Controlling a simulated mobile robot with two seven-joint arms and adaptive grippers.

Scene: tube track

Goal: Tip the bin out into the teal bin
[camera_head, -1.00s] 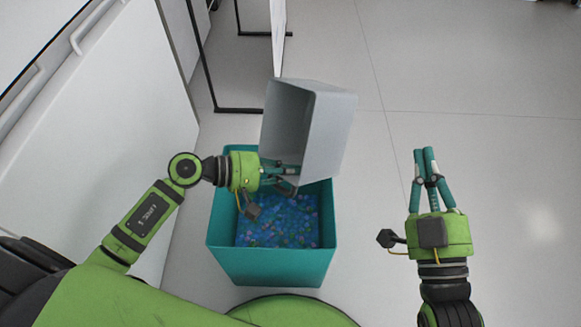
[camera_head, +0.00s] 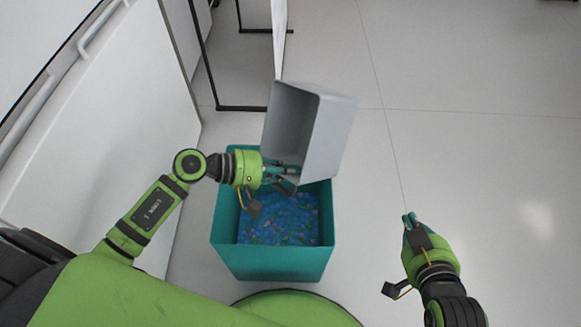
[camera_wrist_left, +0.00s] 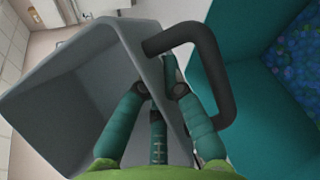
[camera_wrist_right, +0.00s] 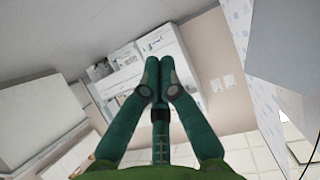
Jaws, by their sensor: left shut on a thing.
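The grey bin (camera_head: 328,135) is held tipped on its side above the far part of the teal bin (camera_head: 275,263). Its mouth faces left and its visible inside looks empty. My left gripper (camera_head: 292,172) is shut on the grey bin, at its dark handle (camera_wrist_left: 212,75) in the left wrist view. The teal bin stands upright on the floor, with small blue and multicoloured pieces (camera_head: 280,222) lying in its bottom. The grey bin hides its far right corner. My right gripper (camera_head: 408,220) is shut and empty, well right of both bins; its fingertips meet in the right wrist view (camera_wrist_right: 158,75).
A white panel or cabinet (camera_head: 110,130) with a rail stands close on the left. A black-framed white stand (camera_head: 240,107) is behind the bins. The pale floor (camera_head: 470,130) on the right is clear.

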